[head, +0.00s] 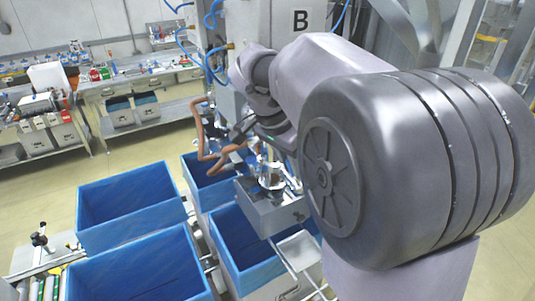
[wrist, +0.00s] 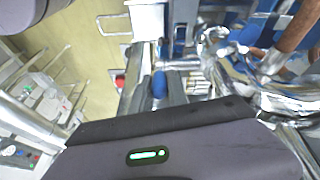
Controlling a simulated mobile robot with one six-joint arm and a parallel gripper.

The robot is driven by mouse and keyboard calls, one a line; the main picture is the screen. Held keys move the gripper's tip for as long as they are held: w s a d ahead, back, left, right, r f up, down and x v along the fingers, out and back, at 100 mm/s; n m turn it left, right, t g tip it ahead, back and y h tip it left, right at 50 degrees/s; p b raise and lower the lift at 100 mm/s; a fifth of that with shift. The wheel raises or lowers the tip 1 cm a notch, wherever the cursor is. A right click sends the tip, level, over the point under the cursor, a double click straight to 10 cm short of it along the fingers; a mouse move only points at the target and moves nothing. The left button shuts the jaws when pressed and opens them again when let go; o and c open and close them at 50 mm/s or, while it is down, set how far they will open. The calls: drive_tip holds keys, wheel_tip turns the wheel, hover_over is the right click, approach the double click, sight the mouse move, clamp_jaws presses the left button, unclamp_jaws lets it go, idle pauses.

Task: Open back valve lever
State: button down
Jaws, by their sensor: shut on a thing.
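My gripper (head: 244,130) is at the metal box liner machine, beside its upper pipework in the head view. Its dark housing (wrist: 190,150) with a green light fills the bottom of the wrist view. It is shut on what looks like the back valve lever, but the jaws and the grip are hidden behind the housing. A small blue part (wrist: 160,84) shows just past the housing, among metal brackets; I cannot tell whether it is the lever's handle. Shiny metal pipes (wrist: 225,60) stand close on the right of the wrist view. The lever's angle cannot be made out.
A brown hose (head: 205,140) hangs close to my gripper. Blue-lined boxes (head: 128,203) stand on conveyors below, with another lined box (head: 238,245) under the machine. A workbench (head: 150,85) is at the back left. The floor between is clear.

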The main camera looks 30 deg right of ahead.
drive_tip(key=d+y+p, duration=0.1)
drive_tip(key=d+r+y+p, duration=0.1)
drive_tip(key=p, duration=0.1)
drive_tip(key=shift+d+y, duration=0.15)
drive_tip(key=shift+y, duration=0.25)
drive_tip(key=shift+d+f+y+p, duration=0.2)
drive_tip(key=shift+d+y+p, duration=0.3)
drive_tip(key=shift+y+p, duration=0.45)
drive_tip(key=shift+f, duration=0.1)
drive_tip(key=c, duration=1.3)
unclamp_jaws()
drive_tip(key=shift+d, duration=0.1)
